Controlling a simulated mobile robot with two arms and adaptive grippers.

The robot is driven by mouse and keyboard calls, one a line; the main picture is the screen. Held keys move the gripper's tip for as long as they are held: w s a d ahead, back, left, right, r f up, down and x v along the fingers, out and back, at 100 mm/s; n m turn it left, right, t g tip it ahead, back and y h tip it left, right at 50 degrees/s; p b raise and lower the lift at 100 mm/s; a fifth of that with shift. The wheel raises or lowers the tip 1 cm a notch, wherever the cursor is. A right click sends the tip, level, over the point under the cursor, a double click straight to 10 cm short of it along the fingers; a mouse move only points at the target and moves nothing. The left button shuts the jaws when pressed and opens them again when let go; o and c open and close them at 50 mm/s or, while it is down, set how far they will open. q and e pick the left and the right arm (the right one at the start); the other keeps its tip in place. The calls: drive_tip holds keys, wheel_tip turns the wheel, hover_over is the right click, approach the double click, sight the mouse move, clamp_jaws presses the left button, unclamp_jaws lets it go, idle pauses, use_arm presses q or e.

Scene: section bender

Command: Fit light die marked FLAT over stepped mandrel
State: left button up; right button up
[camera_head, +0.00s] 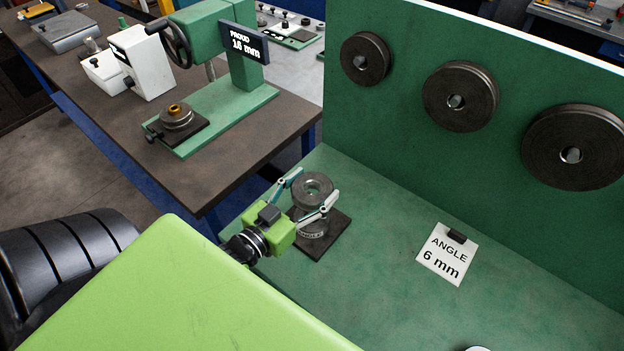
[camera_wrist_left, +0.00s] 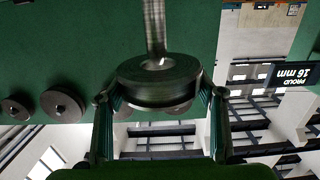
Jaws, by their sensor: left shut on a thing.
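My left gripper (camera_head: 308,192) is shut on a grey steel ring die (camera_head: 313,184), one finger on each side. The die also shows between the fingers in the left wrist view (camera_wrist_left: 158,88); no FLAT marking can be read on it. In the head view it is over a metal stack (camera_head: 312,239) on a dark square plate (camera_head: 340,222); lettering on the stack seems to read ANGLE. A metal post (camera_wrist_left: 155,28) meets the die in the upside-down wrist view. A stepped round piece with a brass top (camera_head: 176,113), possibly the mandrel, stands on the green press. My right gripper is not in view.
A card reading ANGLE 6 mm (camera_head: 447,256) lies on the green bench. Three dark discs, one of them the largest (camera_head: 575,148), hang on the green back panel.

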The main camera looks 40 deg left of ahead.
use_arm(q)
drive_tip(key=shift+f+b, duration=0.45)
drive_tip(key=shift+f, duration=0.2)
drive_tip(key=shift+f+b, duration=1.75)
drive_tip(key=shift+f, duration=0.9)
drive_tip(key=shift+r, duration=0.15)
drive_tip(key=shift+r+p, duration=2.7)
drive_tip(key=shift+p, duration=0.25)
drive_tip(key=shift+r+p, duration=1)
drive_tip(key=shift+r, duration=0.25)
drive_tip(key=shift+f+b, duration=1.35)
drive_tip(key=shift+f, duration=0.55)
